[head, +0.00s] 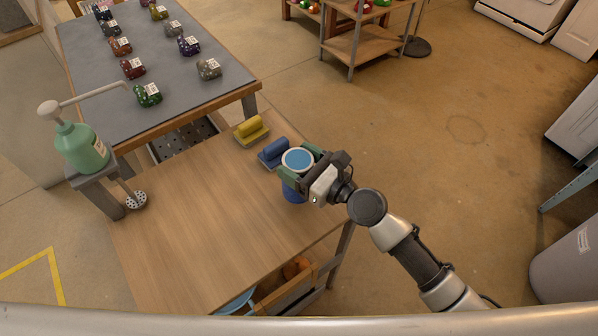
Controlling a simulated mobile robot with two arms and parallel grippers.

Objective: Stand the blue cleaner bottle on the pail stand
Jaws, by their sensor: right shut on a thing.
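A blue round thing with a white-rimmed blue top (298,160) is at the right edge of the wooden table; it appears to be the blue cleaner bottle seen from above. Its blue lower body (293,192) shows below the fingers. My right gripper (303,173) comes in from the right and is shut on it, with green fingers on either side. I cannot tell whether its base touches the table. I cannot pick out the pail stand for sure. My left gripper is not in view.
The wooden tabletop (195,225) is mostly clear. A blue brush-like block (273,152) sits close beside the held thing, with a yellow one (251,130) behind. A green pump bottle (82,148) stands on a grey stand (97,190) at left. Several small objects sit on the grey table (150,65).

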